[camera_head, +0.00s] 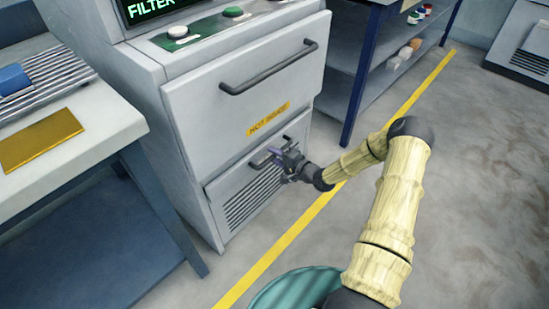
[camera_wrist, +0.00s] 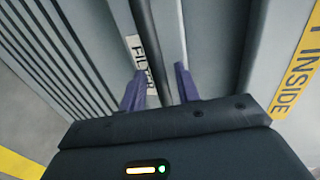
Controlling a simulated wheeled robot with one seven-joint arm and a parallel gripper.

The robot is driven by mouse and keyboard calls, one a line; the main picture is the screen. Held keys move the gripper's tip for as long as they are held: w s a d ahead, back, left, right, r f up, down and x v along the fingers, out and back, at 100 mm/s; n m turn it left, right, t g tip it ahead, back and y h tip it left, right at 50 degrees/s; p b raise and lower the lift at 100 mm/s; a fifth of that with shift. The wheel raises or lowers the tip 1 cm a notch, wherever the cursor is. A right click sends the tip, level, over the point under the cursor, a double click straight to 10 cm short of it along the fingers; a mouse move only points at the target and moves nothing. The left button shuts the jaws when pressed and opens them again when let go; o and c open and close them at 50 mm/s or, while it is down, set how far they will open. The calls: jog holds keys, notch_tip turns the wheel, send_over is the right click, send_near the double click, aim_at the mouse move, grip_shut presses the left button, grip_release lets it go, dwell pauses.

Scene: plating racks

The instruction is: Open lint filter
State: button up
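The lint filter panel (camera_head: 250,195) is the grey louvred front low on the machine, and it looks closed. Its dark bar handle (camera_head: 257,163) runs along its upper part. My gripper (camera_head: 275,156) is at this handle. In the wrist view the handle (camera_wrist: 146,35) passes between the two purple fingers of my gripper (camera_wrist: 160,80), with a gap on both sides. The fingers are apart, so it is open around the bar. A white label reading "FILTER" (camera_wrist: 138,50), partly covered, is beside the bar. The handle's lower end is hidden behind my gripper.
Above is a larger door with its own handle (camera_head: 268,68) and a yellow "HOT INSIDE" label (camera_head: 268,119). The machine's screen (camera_head: 150,8) reads "FILTER". A table (camera_head: 110,115) stands left, a blue-legged shelf (camera_head: 352,75) behind right. The floor at right is clear.

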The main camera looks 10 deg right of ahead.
jog(key=shift+w+a, duration=0.25)
jog(key=shift+w, duration=0.05)
grip_shut()
jog(key=shift+s+d, duration=0.1)
jog(key=shift+s, duration=0.05)
